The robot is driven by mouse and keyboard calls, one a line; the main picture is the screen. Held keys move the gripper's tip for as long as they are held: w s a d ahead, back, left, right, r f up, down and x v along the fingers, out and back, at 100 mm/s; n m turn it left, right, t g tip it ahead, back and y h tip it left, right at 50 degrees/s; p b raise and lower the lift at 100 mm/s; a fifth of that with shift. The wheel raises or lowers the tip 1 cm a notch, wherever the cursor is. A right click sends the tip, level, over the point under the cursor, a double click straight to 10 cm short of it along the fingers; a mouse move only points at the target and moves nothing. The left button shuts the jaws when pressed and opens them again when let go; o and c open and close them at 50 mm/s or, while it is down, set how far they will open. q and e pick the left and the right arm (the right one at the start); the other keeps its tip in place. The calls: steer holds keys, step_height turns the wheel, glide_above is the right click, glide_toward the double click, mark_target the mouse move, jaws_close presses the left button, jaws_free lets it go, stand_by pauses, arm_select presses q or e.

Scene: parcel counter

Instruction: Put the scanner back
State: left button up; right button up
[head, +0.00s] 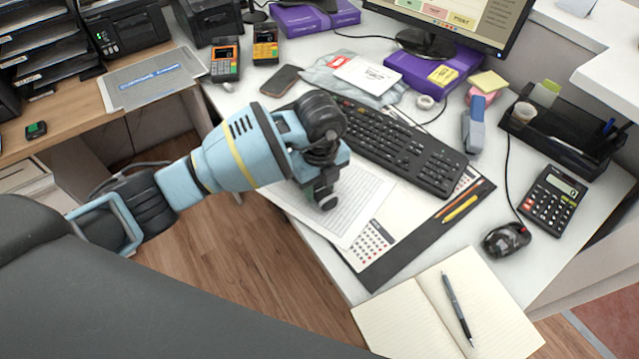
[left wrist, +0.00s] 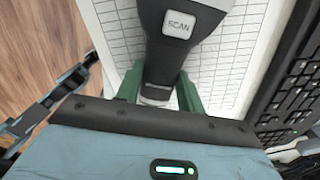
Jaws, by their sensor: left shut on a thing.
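The scanner (left wrist: 178,24) is a dark handheld device with a light grey SCAN button, seen in the left wrist view. The green fingers of my left gripper (left wrist: 160,92) are closed on its narrow handle part, one finger on each side. The printed sheet shows behind it. In the head view my left gripper (head: 325,190) points down over the printed sheet (head: 355,208), left of the keyboard. There the scanner is mostly hidden by the gripper, and I cannot tell whether it touches the sheet. My right gripper is not in view.
The keyboard (head: 400,145) lies close to the gripper. Two handheld terminals (head: 225,62) (head: 265,45) and a phone (head: 282,81) are at the back left. A mouse (head: 506,239), calculator (head: 553,199), black organizer (head: 560,135) and open notebook (head: 400,318) are to the right and front.

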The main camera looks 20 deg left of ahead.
mark_target(320, 187)
arm_select(q)
steer(key=shift+f, duration=0.15)
steer(key=o, duration=1.1)
step_height(320, 187, up, 12)
steer(key=p, duration=0.1)
steer(key=shift+r, duration=0.2)
